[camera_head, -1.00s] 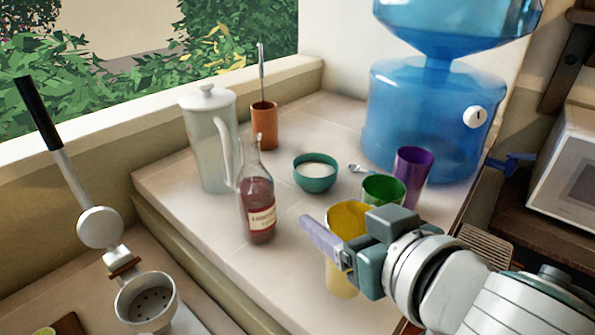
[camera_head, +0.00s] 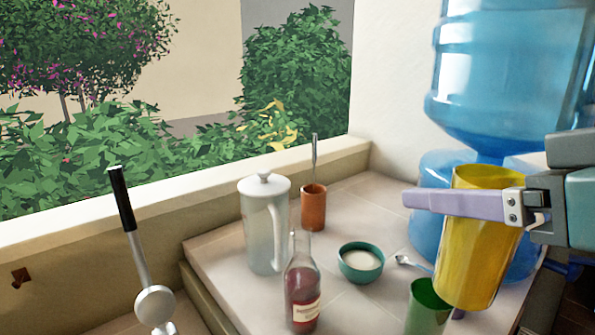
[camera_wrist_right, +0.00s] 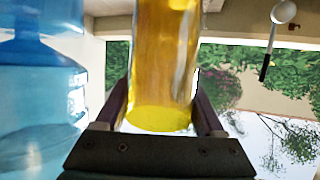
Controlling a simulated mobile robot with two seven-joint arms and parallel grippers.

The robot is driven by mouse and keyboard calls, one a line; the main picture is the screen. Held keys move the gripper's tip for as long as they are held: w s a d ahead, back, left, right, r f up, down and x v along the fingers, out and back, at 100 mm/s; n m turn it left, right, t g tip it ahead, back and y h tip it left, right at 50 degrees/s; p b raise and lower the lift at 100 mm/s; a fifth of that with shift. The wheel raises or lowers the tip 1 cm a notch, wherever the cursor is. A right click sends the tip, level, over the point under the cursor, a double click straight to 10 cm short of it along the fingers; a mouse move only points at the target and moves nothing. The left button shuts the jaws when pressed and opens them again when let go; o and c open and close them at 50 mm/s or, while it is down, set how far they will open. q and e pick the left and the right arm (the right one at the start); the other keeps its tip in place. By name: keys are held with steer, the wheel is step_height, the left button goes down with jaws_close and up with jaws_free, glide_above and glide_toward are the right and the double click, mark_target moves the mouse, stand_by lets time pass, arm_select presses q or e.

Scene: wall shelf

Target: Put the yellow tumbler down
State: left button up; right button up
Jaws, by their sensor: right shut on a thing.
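The yellow tumbler (camera_head: 478,245) is upright and slightly tilted in the head view, held in the air in front of the blue water dispenser. My right gripper (camera_head: 470,202) is shut on it, with one lilac finger across its near side. In the right wrist view the tumbler (camera_wrist_right: 163,70) fills the space between the two fingers of the right gripper (camera_wrist_right: 162,110). The tumbler hides part of the dispenser and of the counter behind it. My left gripper is not in view.
A green tumbler (camera_head: 427,310) stands just below left of the held tumbler. A teal bowl (camera_head: 361,275), spoon (camera_head: 408,264), red bottle (camera_head: 302,300), white pitcher (camera_head: 262,228) and terracotta pot (camera_head: 313,208) stand on the counter (camera_head: 218,255). The water dispenser (camera_head: 500,80) is behind.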

steer(key=s+d+r+n+g+y+p, duration=0.1)
steer(key=s+d+r+n+g+y, duration=0.1)
steer(key=s+r+n+g+y, duration=0.6)
step_height(320, 180, up, 23)
steer(key=s+m+t+h+p, duration=0.1)
steer(key=s+t+p, duration=0.1)
steer(key=p, duration=2.3)
steer(key=shift+f+t, duration=0.2)
steer(key=shift+t, duration=0.4)
steer(key=shift+a+f, duration=0.1)
steer(key=shift+w, duration=0.1)
